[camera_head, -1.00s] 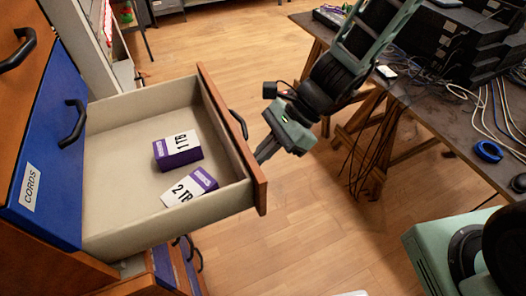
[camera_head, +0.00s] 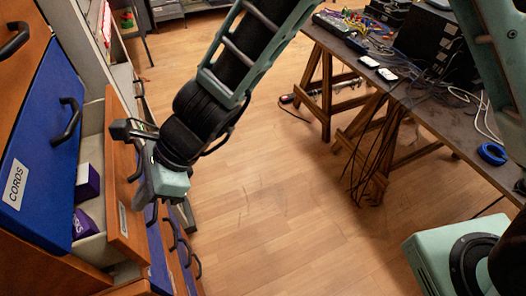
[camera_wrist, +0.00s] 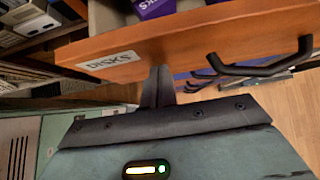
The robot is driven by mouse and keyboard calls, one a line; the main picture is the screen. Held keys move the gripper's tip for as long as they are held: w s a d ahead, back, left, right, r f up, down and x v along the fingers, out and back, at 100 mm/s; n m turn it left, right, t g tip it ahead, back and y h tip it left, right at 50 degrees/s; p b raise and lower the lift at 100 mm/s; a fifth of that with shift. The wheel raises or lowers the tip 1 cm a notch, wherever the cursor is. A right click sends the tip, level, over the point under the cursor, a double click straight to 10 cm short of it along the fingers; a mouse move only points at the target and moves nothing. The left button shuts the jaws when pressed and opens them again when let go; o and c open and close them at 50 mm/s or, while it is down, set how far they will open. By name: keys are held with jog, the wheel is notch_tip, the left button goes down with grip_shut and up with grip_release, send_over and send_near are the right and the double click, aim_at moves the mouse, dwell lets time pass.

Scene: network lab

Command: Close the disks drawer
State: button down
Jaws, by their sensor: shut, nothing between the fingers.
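The disks drawer has a wooden front (camera_head: 122,185) and stands partly open under the blue CORDS drawer in the head view. In the wrist view its front (camera_wrist: 190,40) carries a DISKS label (camera_wrist: 107,60) and a black handle (camera_wrist: 262,68). Two purple disk boxes lie inside, one purple box (camera_head: 88,182) partly hidden by the CORDS drawer. My gripper (camera_head: 142,203) is shut and empty at the outside of the drawer front. In the wrist view its fingertips (camera_wrist: 158,75) meet the front between label and handle and seem to touch it.
The blue CORDS drawer (camera_head: 45,150) is above, with a black handle. More drawer handles (camera_head: 182,240) show below. A table (camera_head: 400,105) with cables and black devices stands at the right. The wooden floor (camera_head: 270,210) between is clear.

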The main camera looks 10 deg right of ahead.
aim_at(106, 209)
jog(key=a, duration=0.2)
jog(key=s+a+p, duration=0.1)
jog(key=a, duration=0.3)
jog(key=shift+s+r, duration=0.1)
jog(key=shift+s, duration=0.25)
jog(key=shift+s+a, duration=0.1)
jog(key=shift+a, duration=0.1)
jog(key=shift+s+a, duration=0.1)
jog(key=shift+p, duration=0.3)
